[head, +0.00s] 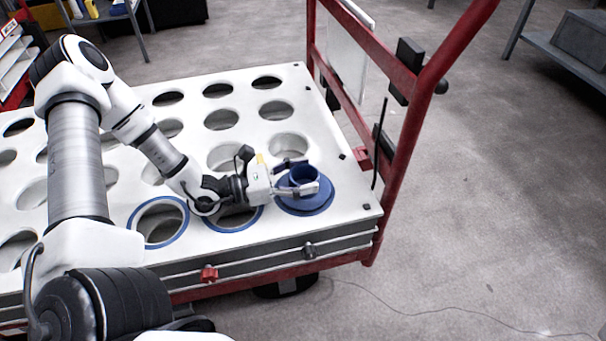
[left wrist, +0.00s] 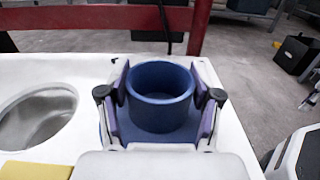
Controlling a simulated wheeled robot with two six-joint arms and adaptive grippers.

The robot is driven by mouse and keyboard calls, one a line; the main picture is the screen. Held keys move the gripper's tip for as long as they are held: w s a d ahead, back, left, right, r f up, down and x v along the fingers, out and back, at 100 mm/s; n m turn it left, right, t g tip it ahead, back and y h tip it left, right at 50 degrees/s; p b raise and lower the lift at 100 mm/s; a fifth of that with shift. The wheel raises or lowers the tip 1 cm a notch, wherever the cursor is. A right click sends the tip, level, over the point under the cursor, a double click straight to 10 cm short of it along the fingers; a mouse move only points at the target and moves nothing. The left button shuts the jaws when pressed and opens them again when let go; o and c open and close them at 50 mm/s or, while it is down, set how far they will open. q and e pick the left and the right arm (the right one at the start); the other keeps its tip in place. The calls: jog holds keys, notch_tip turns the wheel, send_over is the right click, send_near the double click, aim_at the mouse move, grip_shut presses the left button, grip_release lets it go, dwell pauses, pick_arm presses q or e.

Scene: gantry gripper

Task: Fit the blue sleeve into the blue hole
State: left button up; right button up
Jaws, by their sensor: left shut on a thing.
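The blue sleeve (head: 304,176) is a hollow round cup with a wide blue flange (head: 306,207) around its lower part. It stands upright at the near right corner of the white board (head: 345,200). My left gripper (head: 296,178) is shut on the sleeve, one finger on each side of its upper part. In the left wrist view the sleeve (left wrist: 160,95) sits between the two fingers (left wrist: 160,112). The flange covers the board beneath it, and I cannot tell whether it lies flat or slightly above. My right gripper is not in view.
Two open blue-rimmed holes, a left one (head: 182,232) and a middle one (head: 252,222), lie along the near edge. Several plain holes fill the board. A red cart frame (head: 405,150) rises close to the right. Grey floor (head: 490,220) beyond is open.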

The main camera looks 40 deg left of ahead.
pick_arm(q)
jog(key=shift+f+b, duration=0.3)
jog(key=shift+f, duration=0.1)
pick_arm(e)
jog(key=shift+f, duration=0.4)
pick_arm(q)
jog(key=o, duration=1.4)
jog(key=shift+r, duration=0.15)
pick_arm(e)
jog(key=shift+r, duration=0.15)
